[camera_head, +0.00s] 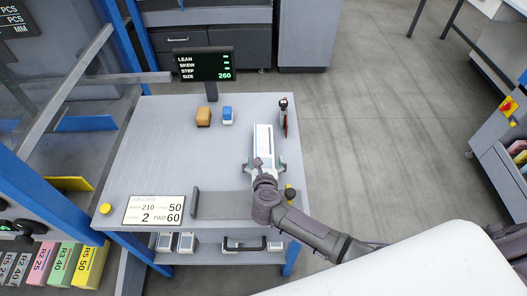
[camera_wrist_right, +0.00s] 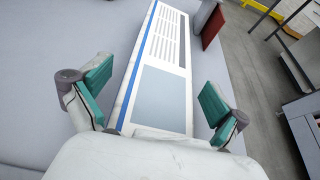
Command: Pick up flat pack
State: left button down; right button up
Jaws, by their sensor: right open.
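The flat pack (camera_head: 264,137) is a long white folded paper with a blue stripe along one edge, lying on the grey tabletop near its right side. In the right wrist view the flat pack (camera_wrist_right: 160,85) shows printed lines and a grey-blue panel. My right gripper (camera_head: 264,166) is over the pack's near end. In the right wrist view its teal-padded fingers (camera_wrist_right: 155,92) are spread, one on each side of the pack, with visible gaps. I cannot tell its exact height above the table. The pack's near end is hidden by the gripper. My left gripper is not in view.
On the grey table (camera_head: 160,140) stand an orange block (camera_head: 203,116), a blue block (camera_head: 227,115), a display (camera_head: 204,65) and a dark red upright piece (camera_head: 285,120) close right of the pack. A job card (camera_head: 155,210) and grey bar lie in front. The table's left middle is clear.

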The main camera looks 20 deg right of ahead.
jog(key=c, duration=1.5)
jog(key=shift+c, duration=0.6)
jog(key=shift+r, duration=0.1)
